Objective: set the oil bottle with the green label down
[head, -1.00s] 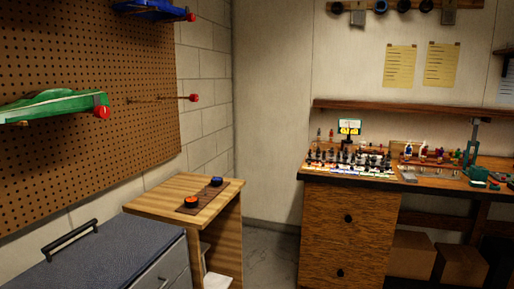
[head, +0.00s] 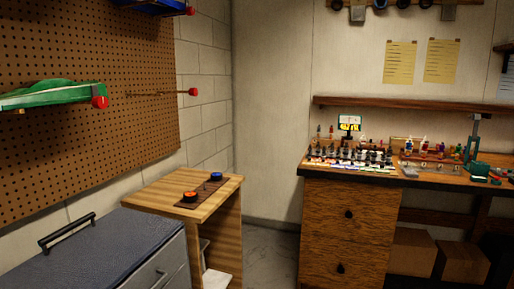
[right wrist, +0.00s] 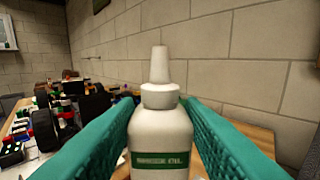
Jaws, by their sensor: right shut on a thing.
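The oil bottle (right wrist: 160,128) is white with a tapered nozzle and a green label on its front. It shows upright in the middle of the right wrist view. My right gripper (right wrist: 160,106) has its two teal fingers on either side of the bottle, shut on it. The bottle's lower end is cut off by the picture's bottom edge, so I cannot tell whether it touches anything below. Neither gripper and no oil bottle that I can make out shows in the head view. My left gripper is out of view.
In the right wrist view, dark wheels and parts (right wrist: 75,108) crowd the left, beside a block wall (right wrist: 240,75). The head view shows a workbench (head: 345,173) with many small items, a small wooden table (head: 160,195) with two round buttons, and a grey-topped cabinet (head: 120,245).

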